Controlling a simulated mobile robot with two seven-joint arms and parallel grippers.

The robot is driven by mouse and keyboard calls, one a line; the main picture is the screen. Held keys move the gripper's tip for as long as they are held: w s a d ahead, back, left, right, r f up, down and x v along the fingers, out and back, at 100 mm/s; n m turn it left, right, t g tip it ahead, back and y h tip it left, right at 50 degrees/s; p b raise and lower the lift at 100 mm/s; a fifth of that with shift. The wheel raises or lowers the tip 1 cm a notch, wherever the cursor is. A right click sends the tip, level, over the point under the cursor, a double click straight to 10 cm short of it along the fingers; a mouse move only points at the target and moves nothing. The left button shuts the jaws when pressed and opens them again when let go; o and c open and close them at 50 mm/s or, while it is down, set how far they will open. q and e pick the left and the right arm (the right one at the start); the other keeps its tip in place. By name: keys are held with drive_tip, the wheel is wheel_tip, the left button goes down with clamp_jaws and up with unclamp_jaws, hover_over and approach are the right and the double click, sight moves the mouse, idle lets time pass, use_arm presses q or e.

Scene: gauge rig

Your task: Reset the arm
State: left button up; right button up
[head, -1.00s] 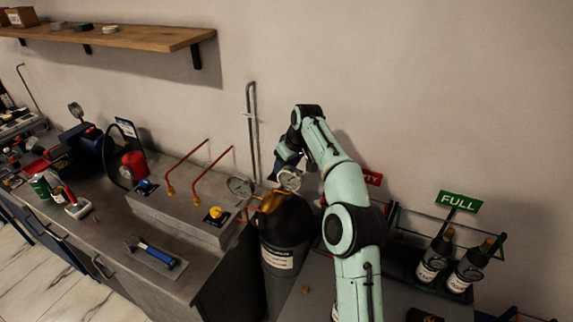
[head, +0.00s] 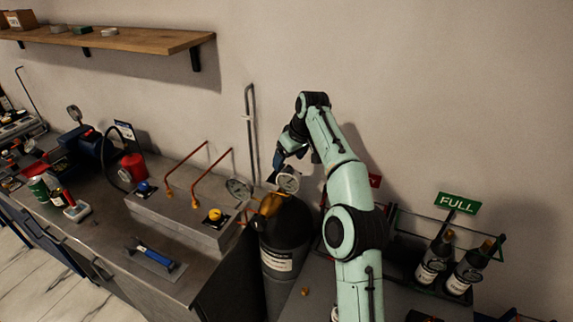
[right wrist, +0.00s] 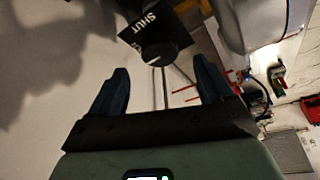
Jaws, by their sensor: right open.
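My right arm (head: 348,190) reaches up from the bottom of the head view and bends left. Its gripper (head: 283,162) is above the dark gas cylinder (head: 283,235), close to the round gauge (head: 288,182) on the cylinder's brass fitting (head: 271,203). In the right wrist view the gripper (right wrist: 161,92) has its two dark fingers wide apart, with nothing held between them. A black tag reading SHUT (right wrist: 150,30) and a dark round knob (right wrist: 158,52) show just beyond the fingertips. My left gripper is not in view.
A grey box (head: 180,215) with copper pipes, a blue knob (head: 144,187) and a yellow knob (head: 215,215) stands on the bench. A trowel (head: 155,258) lies in front. Right, dark bottles (head: 434,258) stand by a green FULL sign (head: 457,202). A wall shelf (head: 110,38) is upper left.

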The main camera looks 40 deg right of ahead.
drive_tip(key=shift+v, duration=1.3)
